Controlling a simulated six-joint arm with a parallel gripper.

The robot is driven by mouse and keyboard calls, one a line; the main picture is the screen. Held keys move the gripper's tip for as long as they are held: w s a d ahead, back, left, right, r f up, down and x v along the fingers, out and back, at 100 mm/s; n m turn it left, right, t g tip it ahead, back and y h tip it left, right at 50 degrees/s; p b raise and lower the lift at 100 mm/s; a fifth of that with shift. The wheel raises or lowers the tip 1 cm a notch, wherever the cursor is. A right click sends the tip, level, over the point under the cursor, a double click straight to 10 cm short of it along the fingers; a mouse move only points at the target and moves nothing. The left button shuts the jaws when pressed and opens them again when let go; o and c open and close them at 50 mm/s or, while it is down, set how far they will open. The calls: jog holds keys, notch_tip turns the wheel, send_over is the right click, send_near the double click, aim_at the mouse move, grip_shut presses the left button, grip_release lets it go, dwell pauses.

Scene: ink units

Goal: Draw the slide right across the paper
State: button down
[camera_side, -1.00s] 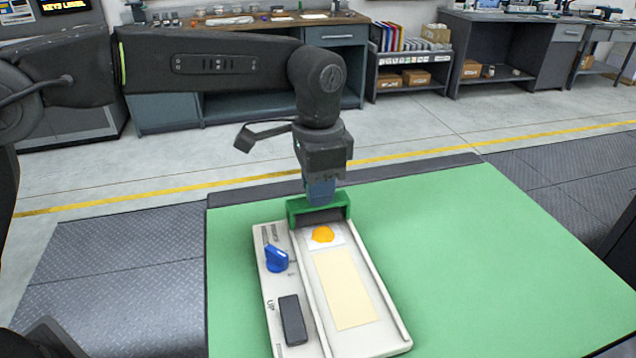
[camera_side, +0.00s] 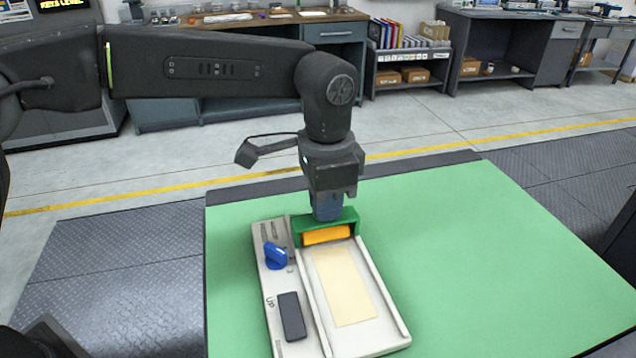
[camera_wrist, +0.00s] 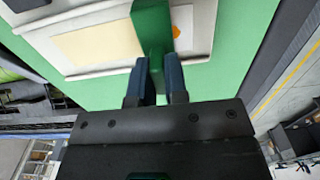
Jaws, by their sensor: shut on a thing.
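My gripper (camera_side: 327,206) is shut on the green slide (camera_side: 348,218), a frame that straddles the far end of the white unit's channel. An orange roller face (camera_side: 327,235) shows on the slide's near side. The cream paper (camera_side: 345,287) lies flat in the channel, just in front of the slide and apart from it. In the wrist view the gripper's blue fingers (camera_wrist: 157,82) clasp the green slide (camera_wrist: 152,30). The paper (camera_wrist: 98,40) lies left of it there, and a bit of orange ink (camera_wrist: 176,31) shows to its right.
The white unit (camera_side: 375,345) stands on a green mat (camera_side: 480,270). On its left strip are a blue knob (camera_side: 275,256) and a dark rocker switch (camera_side: 292,317). The channel has low rails on both sides. The mat to the right is clear.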

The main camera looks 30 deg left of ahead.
jog(key=s+d, duration=0.9)
jog(key=d, duration=0.1)
jog(key=shift+s, duration=0.4)
jog(key=c, duration=1.5)
grip_release()
jog(key=o, duration=0.4)
jog(key=shift+c, duration=0.2)
jog(key=shift+a, duration=0.1)
notch_tip(320, 180, up, 14)
